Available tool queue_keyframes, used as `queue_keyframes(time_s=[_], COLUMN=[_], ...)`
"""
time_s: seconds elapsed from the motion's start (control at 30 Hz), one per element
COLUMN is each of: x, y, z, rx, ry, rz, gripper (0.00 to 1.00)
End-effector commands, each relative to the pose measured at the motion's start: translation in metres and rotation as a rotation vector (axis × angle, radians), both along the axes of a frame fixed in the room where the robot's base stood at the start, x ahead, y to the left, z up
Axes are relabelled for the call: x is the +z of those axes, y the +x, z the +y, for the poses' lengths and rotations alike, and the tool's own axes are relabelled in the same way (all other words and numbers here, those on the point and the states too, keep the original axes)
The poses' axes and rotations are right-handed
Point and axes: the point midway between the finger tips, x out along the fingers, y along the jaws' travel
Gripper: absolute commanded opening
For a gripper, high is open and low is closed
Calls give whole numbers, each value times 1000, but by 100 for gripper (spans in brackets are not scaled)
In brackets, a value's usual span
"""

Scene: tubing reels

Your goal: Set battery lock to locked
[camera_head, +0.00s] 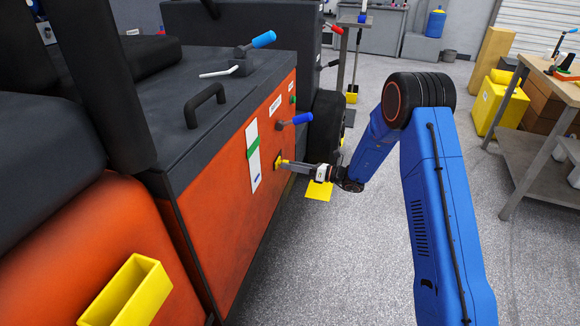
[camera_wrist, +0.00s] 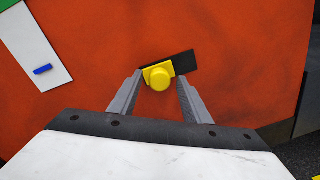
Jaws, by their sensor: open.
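A round yellow knob on a yellow bar over a black plate (camera_wrist: 161,77) is on the orange side panel; it looks like the battery lock. The bar lies slightly tilted along the black plate in the wrist view. In the head view the yellow part (camera_head: 279,161) is partly hidden by my gripper. My gripper (camera_head: 288,164) is open and points at the panel. Its two fingers stand left and right of the knob in the wrist view, with a gap on each side. I cannot tell whether the tips touch the plate. No lock label is readable.
A white strip (camera_head: 254,160) with green and blue marks is left of the knob. A blue-handled lever (camera_head: 297,119) sticks out just above my gripper. A yellow bin (camera_head: 130,290) is on the orange body in front. Grey floor (camera_head: 340,270) is open to the right.

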Motion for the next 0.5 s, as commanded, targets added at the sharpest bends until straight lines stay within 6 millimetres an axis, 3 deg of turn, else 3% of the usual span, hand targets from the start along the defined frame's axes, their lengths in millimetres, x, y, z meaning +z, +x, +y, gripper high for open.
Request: queue_keyframes(time_s=[0.37, 0.5], x=[0, 0], y=[1, 1], z=[5, 5], rx=[0, 0], ry=[0, 0], rz=[0, 0], gripper=[44, 13])
